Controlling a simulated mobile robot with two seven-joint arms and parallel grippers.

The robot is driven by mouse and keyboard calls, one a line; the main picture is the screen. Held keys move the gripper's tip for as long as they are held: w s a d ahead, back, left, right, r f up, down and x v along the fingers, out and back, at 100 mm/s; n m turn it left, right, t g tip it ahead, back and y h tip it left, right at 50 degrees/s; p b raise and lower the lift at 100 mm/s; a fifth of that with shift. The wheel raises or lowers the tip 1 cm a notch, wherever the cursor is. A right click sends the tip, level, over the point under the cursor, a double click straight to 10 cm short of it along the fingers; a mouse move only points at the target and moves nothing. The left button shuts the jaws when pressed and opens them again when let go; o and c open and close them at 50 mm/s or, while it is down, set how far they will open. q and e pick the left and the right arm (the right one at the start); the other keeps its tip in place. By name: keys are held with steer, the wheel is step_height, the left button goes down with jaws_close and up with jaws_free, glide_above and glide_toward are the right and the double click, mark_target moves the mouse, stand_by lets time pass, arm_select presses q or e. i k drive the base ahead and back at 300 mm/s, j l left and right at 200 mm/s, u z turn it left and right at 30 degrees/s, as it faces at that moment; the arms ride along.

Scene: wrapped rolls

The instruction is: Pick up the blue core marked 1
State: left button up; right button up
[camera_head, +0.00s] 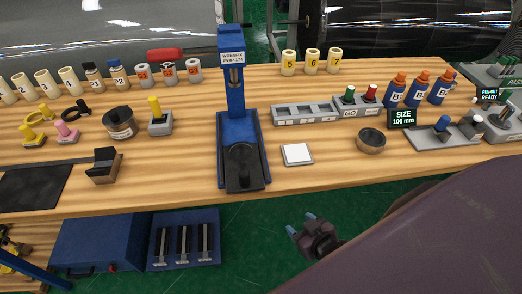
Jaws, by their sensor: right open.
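No plain blue core with a clear 1 can be made out. Three blue pieces with orange tops and white labels stand at the back right of the wooden bench, the left one (394,89) nearest the middle; their digits are too small to read surely. A white piece with a blue top (118,73) stands at the back left, and its mark looks like a 2. My right gripper (302,222) is open and empty, in front of the bench's front edge and apart from these pieces. My left gripper is not in view.
A blue press (238,125) stands mid-bench. Cream cores (312,61) and grey pieces with orange marks (168,72) stand along the back. A grey slotted tray (306,121), white pad (297,154) and round bowl (371,141) lie right of the press. A purple surface (440,230) fills the lower right.

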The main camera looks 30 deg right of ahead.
mark_target(394, 94)
steer(key=k+z, duration=0.1)
steer(key=z, duration=0.6)
